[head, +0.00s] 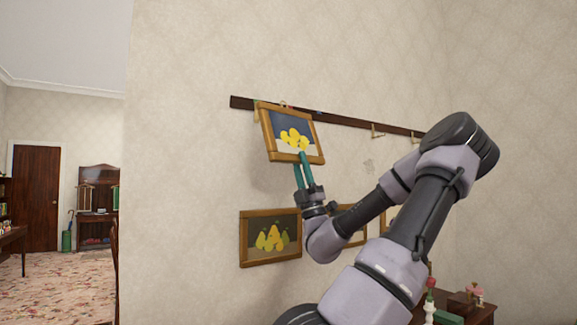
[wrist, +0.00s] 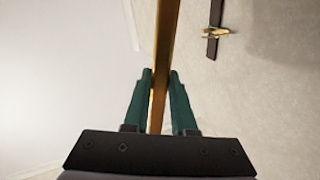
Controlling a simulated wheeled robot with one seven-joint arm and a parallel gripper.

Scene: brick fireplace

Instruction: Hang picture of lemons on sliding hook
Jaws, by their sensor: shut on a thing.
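The picture of lemons (head: 290,138) has a wooden frame and hangs tilted in my gripper's hold in front of the wall, just below the dark rail. My gripper (head: 303,160) is shut on its lower edge. In the wrist view the green fingers of my gripper (wrist: 158,85) pinch the frame of the lemon picture (wrist: 165,40), seen edge-on. The dark rail (head: 350,122) carries brass sliding hooks. One hook (head: 257,110) is beside the frame's upper left corner, and another hook (head: 377,131) is farther right. In the wrist view a brass hook (wrist: 214,33) sits on the rail, apart from the frame.
A picture of pears (head: 270,238) hangs on the wall below. More frames are partly hidden behind my arm. A cabinet (head: 465,306) with small objects stands at the lower right. A wall corner is at the left, with an open room beyond.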

